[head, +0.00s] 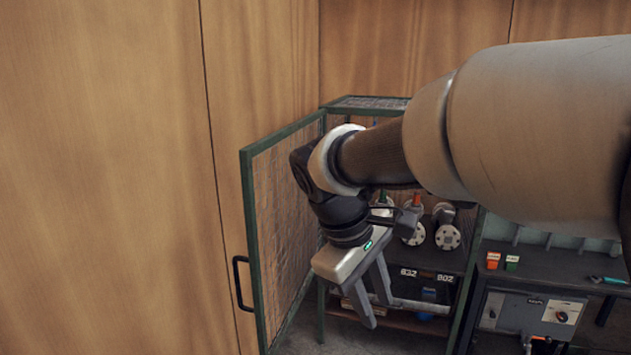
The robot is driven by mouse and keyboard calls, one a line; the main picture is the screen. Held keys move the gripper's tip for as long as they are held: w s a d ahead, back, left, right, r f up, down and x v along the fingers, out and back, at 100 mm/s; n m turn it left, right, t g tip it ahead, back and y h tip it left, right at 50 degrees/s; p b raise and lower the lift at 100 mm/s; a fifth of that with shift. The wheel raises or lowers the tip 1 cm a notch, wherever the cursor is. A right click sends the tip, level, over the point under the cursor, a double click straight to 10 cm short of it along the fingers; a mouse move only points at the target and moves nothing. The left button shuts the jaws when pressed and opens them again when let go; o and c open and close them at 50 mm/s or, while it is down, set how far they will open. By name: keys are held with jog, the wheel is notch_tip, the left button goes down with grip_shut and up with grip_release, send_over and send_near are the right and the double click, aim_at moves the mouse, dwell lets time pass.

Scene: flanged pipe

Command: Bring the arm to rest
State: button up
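My arm reaches in from the right across the head view, and bends down at the wrist. My gripper (377,311) hangs in front of a wire-mesh cage, fingers pointing down and to the right. The two fingers are apart with nothing visible between them. Behind the wrist, several flanged pipe pieces (447,236) stand on a dark shelf, with red and green parts on top of some. The forearm and wrist hide part of the cage and shelf.
A green-framed mesh door (285,215) with a black handle (242,284) stands open close left of my gripper. Labelled bins sit under the pipes. A dark bench (550,262) at right holds orange and green blocks and a teal-handled tool. Wood panels close off the left.

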jog(key=s+d+m+t+y, duration=0.45)
jog(key=s+m, duration=0.45)
jog(key=s, duration=0.3)
notch_tip(320, 180, up, 15)
jog(key=p, duration=1.4)
jog(key=shift+f+h, duration=0.2)
jog(key=shift+h, duration=0.15)
jog(key=shift+d, duration=0.1)
